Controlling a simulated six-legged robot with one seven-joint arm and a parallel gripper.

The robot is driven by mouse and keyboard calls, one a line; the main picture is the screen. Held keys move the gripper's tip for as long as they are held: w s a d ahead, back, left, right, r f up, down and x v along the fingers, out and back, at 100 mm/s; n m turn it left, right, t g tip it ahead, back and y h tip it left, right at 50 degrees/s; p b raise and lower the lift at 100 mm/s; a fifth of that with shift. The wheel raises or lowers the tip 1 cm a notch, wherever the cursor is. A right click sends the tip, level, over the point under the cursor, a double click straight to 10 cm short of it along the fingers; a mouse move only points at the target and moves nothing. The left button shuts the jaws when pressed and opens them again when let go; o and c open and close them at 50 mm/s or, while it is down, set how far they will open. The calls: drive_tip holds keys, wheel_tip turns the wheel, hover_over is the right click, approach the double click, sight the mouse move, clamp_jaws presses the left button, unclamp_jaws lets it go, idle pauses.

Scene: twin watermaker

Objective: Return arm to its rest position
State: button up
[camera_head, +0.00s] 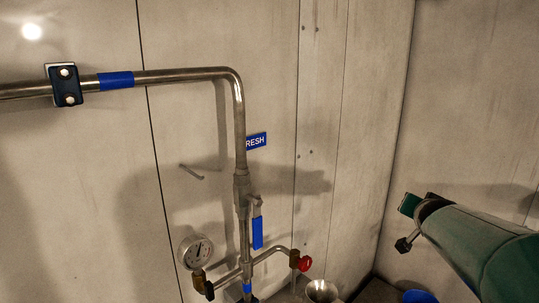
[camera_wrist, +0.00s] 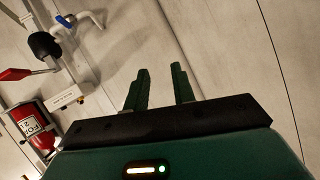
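My gripper (camera_wrist: 160,84) shows in the wrist view as two green fingers standing apart from a dark bar, with nothing between them. It is open and empty, and points at a pale panelled wall. In the head view my green arm comes in from the lower right, in front of the wall. My fingers cannot be made out clearly there.
In the head view a metal pipe (camera_head: 239,110) with a blue-handled valve (camera_head: 257,232), a gauge (camera_head: 196,252) and a red knob (camera_head: 305,263) runs along the wall. The wrist view shows a red extinguisher-like cylinder (camera_wrist: 33,125) and a red handle (camera_wrist: 14,74) at left.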

drive_tip(key=s+a+f+n+g+y, duration=0.3)
drive_tip(key=s+a+f+n, duration=0.1)
drive_tip(key=s+a, duration=0.8)
drive_tip(key=s+a+f+n+g+y, duration=0.3)
drive_tip(key=s+a+f+n, duration=0.2)
drive_tip(key=s+a, duration=0.7)
drive_tip(key=shift+s+a, duration=0.25)
drive_tip(key=shift+a, duration=0.65)
